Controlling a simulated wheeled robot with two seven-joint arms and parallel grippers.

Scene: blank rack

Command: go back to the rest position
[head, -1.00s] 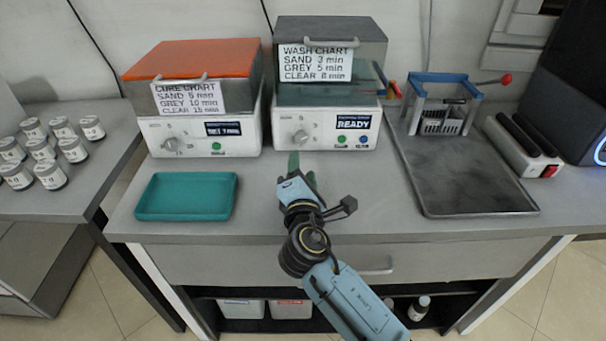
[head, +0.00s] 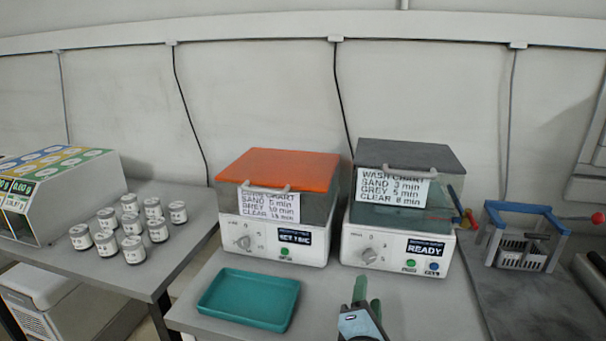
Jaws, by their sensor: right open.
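My right gripper (head: 366,298) shows at the bottom edge of the head view, its green fingers pointing up toward the wash unit. It looks open, with nothing between its fingers. It is in front of the wash unit (head: 396,246), apart from it, and to the right of the teal tray (head: 249,299). Most of the right arm is below the frame. My left gripper is not in view.
The orange-lidded cure unit (head: 279,170) stands left of the wash unit, lid closed. Several jars (head: 131,223) and a dispenser box (head: 72,197) stand on the left table. A blue-framed rack (head: 520,256) stands on a dark plate at right. The teal tray is empty.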

